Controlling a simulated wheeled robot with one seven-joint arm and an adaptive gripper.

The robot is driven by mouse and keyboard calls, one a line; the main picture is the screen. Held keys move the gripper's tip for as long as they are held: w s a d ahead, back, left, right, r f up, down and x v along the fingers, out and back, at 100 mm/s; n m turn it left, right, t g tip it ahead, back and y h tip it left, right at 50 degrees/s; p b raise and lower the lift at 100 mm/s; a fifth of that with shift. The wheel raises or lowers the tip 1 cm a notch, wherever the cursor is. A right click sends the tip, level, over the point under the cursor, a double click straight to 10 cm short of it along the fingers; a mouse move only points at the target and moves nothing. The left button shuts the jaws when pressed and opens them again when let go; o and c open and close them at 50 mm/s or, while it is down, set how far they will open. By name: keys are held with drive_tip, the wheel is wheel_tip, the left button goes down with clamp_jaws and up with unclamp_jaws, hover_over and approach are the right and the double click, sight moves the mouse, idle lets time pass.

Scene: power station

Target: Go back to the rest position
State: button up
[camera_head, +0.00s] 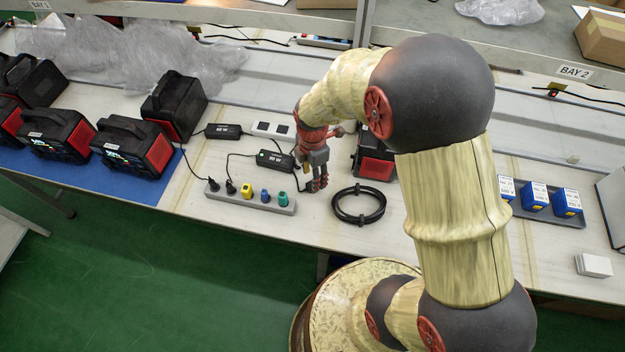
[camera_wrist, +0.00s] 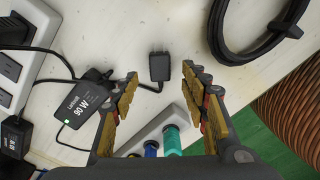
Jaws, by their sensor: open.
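My gripper (camera_head: 318,187) is open and empty over the workbench, just right of the grey power strip (camera_head: 222,193). In the wrist view its fingertips (camera_wrist: 161,76) point down at the table on either side of a small black plug (camera_wrist: 159,68), which lies loose with its prongs showing and is not gripped. My arm reaches forward and bends down to the left. The power strip holds black, yellow, blue and green plugs. In the wrist view the strip (camera_wrist: 148,137) is partly hidden below my fingers.
A coiled black cable (camera_head: 359,205) lies right of my gripper. Black adapters (camera_head: 275,160) and a white socket block (camera_head: 273,130) lie behind the strip. Black-red power stations (camera_head: 138,148) stand left; one (camera_head: 376,163) is partly behind my arm. Blue boxes (camera_head: 534,196) sit right in a tray.

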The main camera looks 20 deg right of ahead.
wheel_tip(320, 180, up, 8)
drive_tip(key=shift+r, duration=0.15)
idle(0.3)
drive_tip(key=s+r+m+t, duration=0.5)
drive_tip(key=s+r+m, duration=1.1)
drive_tip(key=r+m, duration=0.4)
drive_tip(key=shift+s+r+t, duration=0.3)
drive_tip(key=shift+s+r, duration=0.05)
drive_tip(key=shift+r, duration=0.35)
drive_tip(key=shift+c, duration=0.2)
